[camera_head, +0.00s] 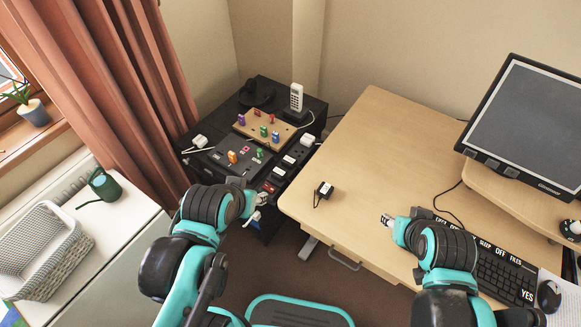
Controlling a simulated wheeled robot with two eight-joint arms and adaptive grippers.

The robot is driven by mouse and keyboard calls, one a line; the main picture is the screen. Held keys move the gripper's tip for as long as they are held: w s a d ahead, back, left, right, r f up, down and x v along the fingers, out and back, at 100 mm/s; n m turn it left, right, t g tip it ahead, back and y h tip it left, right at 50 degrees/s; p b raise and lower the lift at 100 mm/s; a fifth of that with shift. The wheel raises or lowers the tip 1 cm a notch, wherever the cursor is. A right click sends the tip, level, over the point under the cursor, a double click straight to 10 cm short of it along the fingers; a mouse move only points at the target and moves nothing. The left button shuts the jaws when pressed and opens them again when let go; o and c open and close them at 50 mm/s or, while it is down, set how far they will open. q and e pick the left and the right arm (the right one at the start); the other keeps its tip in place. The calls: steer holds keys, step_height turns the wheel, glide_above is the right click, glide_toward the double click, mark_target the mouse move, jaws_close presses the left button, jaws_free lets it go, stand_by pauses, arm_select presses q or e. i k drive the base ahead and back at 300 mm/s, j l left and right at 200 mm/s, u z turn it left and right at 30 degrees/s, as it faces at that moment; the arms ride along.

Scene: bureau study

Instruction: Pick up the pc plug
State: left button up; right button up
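A small black plug (324,189) with a pale label and a short dark cord lies on the light wooden desk, near its left edge. It is probably the pc plug, but its label is too small to read. My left gripper (262,199) is beside the front of the black cabinet, left of the desk edge and apart from the black plug. My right gripper (387,220) is over the desk, right of and nearer than the plug, and apart from it. The fingers of both grippers are too small to show whether they are open.
The black cabinet (213,165) holds a pegboard (265,130), a white phone (296,98), labelled sockets and white plugs (307,141). A monitor (525,125), keyboard (500,274) and mouse (549,295) are at the right. The desk middle (390,140) is clear.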

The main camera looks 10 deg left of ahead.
mark_target(325, 190)
steer(key=i+l+u, duration=0.1)
steer(key=l+u, duration=0.2)
steer(key=u, duration=0.2)
steer(key=l+u, duration=0.3)
steer(key=u, duration=0.2)
